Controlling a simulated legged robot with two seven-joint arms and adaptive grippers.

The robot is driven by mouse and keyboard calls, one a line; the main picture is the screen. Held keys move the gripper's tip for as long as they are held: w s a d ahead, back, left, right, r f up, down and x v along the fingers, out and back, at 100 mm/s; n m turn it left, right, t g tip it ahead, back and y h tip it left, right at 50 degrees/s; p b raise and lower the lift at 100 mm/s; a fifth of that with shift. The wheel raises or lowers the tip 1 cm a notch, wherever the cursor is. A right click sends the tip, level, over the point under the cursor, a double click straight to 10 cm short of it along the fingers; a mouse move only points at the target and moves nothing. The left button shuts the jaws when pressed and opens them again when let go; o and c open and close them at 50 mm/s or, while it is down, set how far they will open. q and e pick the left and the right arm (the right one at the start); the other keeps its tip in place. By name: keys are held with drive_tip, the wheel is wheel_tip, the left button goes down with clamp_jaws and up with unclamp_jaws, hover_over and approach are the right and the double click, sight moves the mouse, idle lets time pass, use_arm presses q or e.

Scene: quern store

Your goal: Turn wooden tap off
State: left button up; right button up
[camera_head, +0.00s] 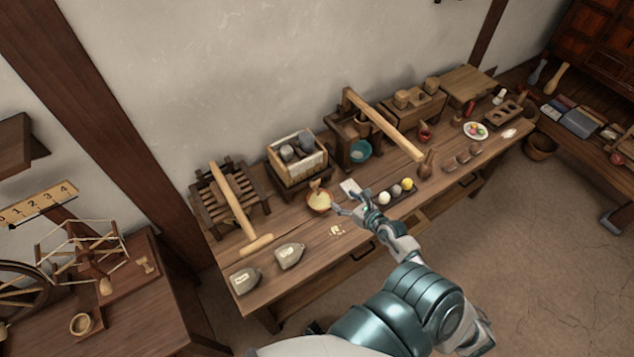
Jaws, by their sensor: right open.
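My right gripper (345,206) is open and empty. It reaches in from the lower right and is over the front middle of the long wooden table (300,240), just right of a bowl of pale yellow stuff (320,201). No wooden tap can be told apart for sure at this size. A wooden press-like stand (341,130) with a long beam (385,125) stands behind the gripper, apart from it, with a teal bowl (360,152) at its front. Any tap on it is too small to make out. My left gripper is not in view.
A dark tray with several balls (395,193) lies right of the gripper. Two labelled sacks (289,256) lie at the table's left front. A slatted stand with a long lever (232,200) and a box of stones (298,153) stand behind. The floor (540,240) in front is clear.

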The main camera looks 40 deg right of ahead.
drive_tip(key=b, duration=0.2)
approach(316, 183)
drive_tip(key=shift+g, duration=0.3)
drive_tip(key=x, duration=0.9)
drive_tip(key=shift+w+d, duration=0.25)
drive_tip(key=shift+w, duration=0.1)
drive_tip(key=shift+w+a+n, duration=0.25)
drive_tip(key=shift+w+n, duration=0.05)
drive_tip(key=shift+w, duration=0.2)
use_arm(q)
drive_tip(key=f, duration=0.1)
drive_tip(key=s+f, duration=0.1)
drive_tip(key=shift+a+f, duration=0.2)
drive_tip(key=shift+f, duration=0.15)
